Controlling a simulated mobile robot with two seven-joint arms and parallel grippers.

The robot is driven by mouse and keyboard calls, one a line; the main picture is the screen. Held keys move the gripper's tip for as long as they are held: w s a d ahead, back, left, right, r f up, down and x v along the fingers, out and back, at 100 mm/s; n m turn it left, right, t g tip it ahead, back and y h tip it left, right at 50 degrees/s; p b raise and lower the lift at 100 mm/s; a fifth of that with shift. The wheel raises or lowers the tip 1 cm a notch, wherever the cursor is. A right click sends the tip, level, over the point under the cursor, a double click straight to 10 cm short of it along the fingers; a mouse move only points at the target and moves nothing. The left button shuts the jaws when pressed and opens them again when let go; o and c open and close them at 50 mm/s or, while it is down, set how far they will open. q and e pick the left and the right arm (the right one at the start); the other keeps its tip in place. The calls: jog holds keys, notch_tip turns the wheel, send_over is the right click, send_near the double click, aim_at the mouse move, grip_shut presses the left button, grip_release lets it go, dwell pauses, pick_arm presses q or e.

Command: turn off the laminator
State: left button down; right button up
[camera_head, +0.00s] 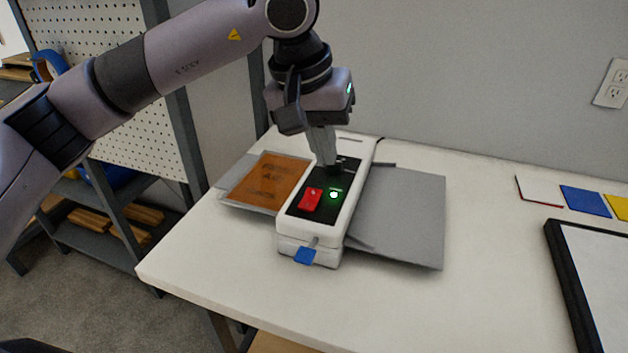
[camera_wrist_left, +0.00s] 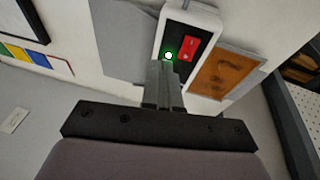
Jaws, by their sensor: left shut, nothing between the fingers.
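The laminator (camera_head: 347,211) is a white box with a black top panel on the table. A red switch (camera_head: 311,198) sits on its panel, beside a lit green-white light (camera_head: 334,195). In the left wrist view the red switch (camera_wrist_left: 189,47) and the glowing light (camera_wrist_left: 168,56) also show. My left gripper (camera_head: 331,168) is shut and empty, pointing down at the panel just behind the light and switch. Its closed fingertips (camera_wrist_left: 163,66) appear close to the light in the wrist view. I cannot tell whether they touch the panel. My right gripper is not in view.
A grey tray (camera_head: 408,215) extends right of the laminator. An orange-brown sheet (camera_head: 268,180) lies on the left tray. A blue tab (camera_head: 305,256) is at the front. Coloured cards (camera_head: 585,201) and a black-framed board (camera_head: 575,275) lie right. The table front (camera_head: 420,310) is clear.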

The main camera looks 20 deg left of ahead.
aim_at(315, 193)
pick_arm(q)
jog(key=shift+t+y, duration=0.6)
jog(key=shift+y, duration=0.3)
jog(key=a, duration=0.1)
jog(key=w+a+r, duration=0.1)
jog(key=a+r, duration=0.1)
jog(key=shift+w+a+r, duration=0.25)
jog(key=shift+w, duration=0.05)
jog(key=shift+f, duration=0.1)
jog(key=x, duration=0.9)
jog(key=s+x, duration=0.1)
jog(key=x, duration=0.3)
jog(key=shift+w+d+f, duration=0.1)
jog(key=shift+w+f, duration=0.05)
jog(key=shift+f, duration=0.4)
